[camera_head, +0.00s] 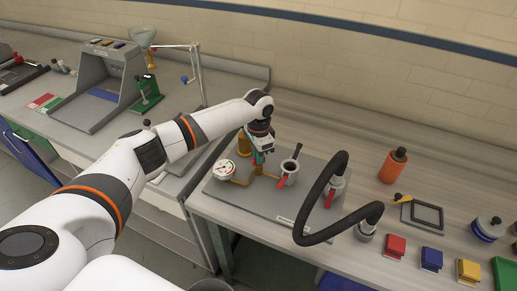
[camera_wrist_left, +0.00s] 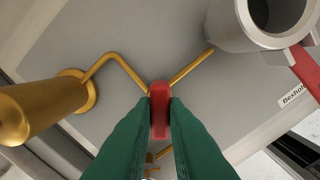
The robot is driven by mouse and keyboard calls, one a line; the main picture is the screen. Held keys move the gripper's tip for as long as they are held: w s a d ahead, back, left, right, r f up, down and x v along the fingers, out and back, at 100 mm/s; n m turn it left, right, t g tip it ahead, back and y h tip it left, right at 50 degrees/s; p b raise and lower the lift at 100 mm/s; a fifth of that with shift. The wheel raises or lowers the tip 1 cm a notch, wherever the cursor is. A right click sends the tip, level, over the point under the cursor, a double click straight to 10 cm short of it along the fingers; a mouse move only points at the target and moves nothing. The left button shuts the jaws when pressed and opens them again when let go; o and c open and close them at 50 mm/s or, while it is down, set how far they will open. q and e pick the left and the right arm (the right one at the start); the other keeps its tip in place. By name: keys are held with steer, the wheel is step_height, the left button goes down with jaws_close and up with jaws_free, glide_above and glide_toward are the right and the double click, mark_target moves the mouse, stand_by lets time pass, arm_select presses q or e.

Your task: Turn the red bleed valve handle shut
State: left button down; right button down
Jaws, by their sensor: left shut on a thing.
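The red bleed valve handle (camera_wrist_left: 160,103) sits over a thin brass pipe (camera_wrist_left: 120,63) on a grey plate (camera_wrist_left: 200,83). In the left wrist view it points roughly up and down the picture, across the line of the pipe's right-hand run. My left gripper (camera_wrist_left: 160,118) has its two green fingers closed on the handle's sides. In the head view my left gripper (camera_head: 259,159) reaches down at the plate's back part, and I cannot make out the held handle there. My right gripper is in neither view.
A round gauge (camera_head: 223,169) stands left of the gripper, and a brass cylinder (camera_head: 244,144) behind. Close on the right is a grey cup (camera_head: 289,168) with another red handle (camera_head: 282,182). A black hose (camera_head: 312,195) arches farther right. An orange bottle (camera_head: 393,166) stands beyond.

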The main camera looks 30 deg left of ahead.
arm_select(q)
steer(key=m+p, duration=0.1)
steer(key=m, duration=0.3)
steer(key=shift+r+m+p, duration=0.15)
steer(key=shift+m+p, duration=0.15)
steer(key=m, duration=0.5)
steer(key=shift+w+p, duration=0.1)
steer(key=shift+p, duration=0.3)
steer(key=shift+d+m, duration=0.1)
steer(key=shift+m, duration=0.2)
steer(key=c, duration=1.4)
jaws_free()
steer(key=shift+c, duration=0.2)
step_height(320, 180, up, 12)
steer(key=b, duration=0.3)
